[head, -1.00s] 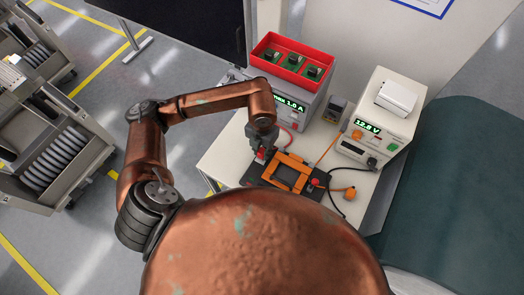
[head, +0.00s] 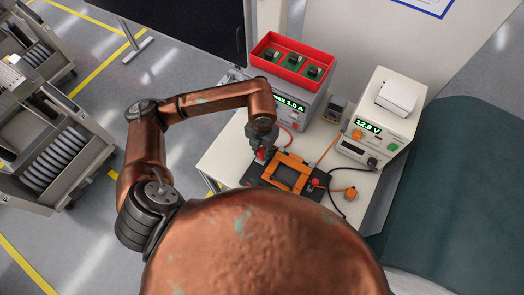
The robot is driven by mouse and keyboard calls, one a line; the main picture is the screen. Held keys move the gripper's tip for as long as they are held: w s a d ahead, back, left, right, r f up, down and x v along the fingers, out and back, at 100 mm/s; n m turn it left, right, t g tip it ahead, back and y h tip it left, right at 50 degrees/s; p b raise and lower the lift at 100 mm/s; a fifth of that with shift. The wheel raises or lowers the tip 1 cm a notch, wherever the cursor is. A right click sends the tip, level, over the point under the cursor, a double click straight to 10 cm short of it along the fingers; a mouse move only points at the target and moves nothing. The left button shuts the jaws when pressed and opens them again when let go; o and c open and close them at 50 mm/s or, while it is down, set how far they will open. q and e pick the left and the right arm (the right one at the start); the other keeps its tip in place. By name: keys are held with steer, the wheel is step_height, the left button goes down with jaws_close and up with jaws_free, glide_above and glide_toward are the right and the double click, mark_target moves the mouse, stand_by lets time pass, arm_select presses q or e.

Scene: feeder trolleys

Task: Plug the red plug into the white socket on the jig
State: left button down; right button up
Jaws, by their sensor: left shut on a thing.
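My left gripper (head: 260,152) points down over the left side of the jig and is shut on the red plug (head: 261,154). The jig has a dark base (head: 254,180) with an orange frame (head: 279,183) on it. The plug is at the jig's upper left corner. The white socket is not clearly visible; the gripper and plug may hide it. I cannot tell how far the plug sits in it. A red cable (head: 289,138) runs behind the gripper. My right gripper is not in view.
A grey supply (head: 296,122) carries a red bin (head: 263,66) with green boards. A cream instrument (head: 388,110) reading 12.8 V stands right. An orange connector (head: 350,193) and a black cable lie right of the jig, by a red knob (head: 315,182). The table's left front (head: 221,163) is clear.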

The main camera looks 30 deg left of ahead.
arm_select(q)
steer(key=shift+f+b, duration=0.45)
steer(key=shift+f, duration=0.1)
steer(key=c, duration=1.6)
jaws_free()
step_height(320, 180, up, 12)
